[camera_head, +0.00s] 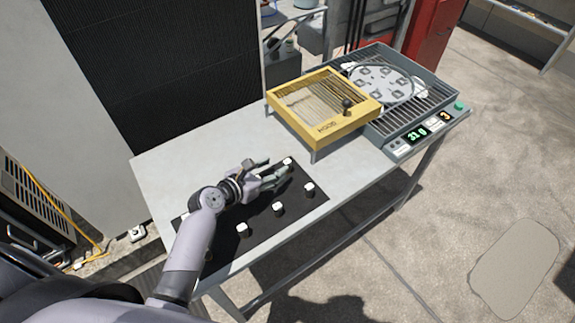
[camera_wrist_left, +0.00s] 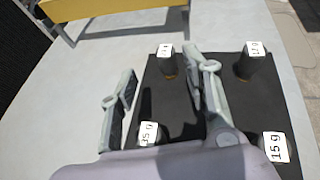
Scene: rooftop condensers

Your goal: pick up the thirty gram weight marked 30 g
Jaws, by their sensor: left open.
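Several small dark weights with white labelled tops stand on a black mat (camera_head: 262,213) on the grey table. My left gripper (camera_head: 277,168) is open and empty above the mat's far part, with one weight (camera_head: 287,162) close by its fingertips. In the left wrist view that far weight (camera_wrist_left: 165,62) appears just ahead of the open fingers (camera_wrist_left: 161,66); its label is too small to read surely. A weight reading about 12 g (camera_wrist_left: 255,65) is at the upper right, and one marked 15 g (camera_wrist_left: 275,147) at the lower right. Another label (camera_wrist_left: 149,133) is partly unclear. I cannot surely read 30 g.
A yellow slatted frame (camera_head: 322,103) on legs stands beyond the mat. A grey grated unit with a display panel (camera_head: 425,131) sits at the table's far right. Bare table (camera_head: 180,160) lies left of the mat. Other weights (camera_head: 309,188) stand near the front edge.

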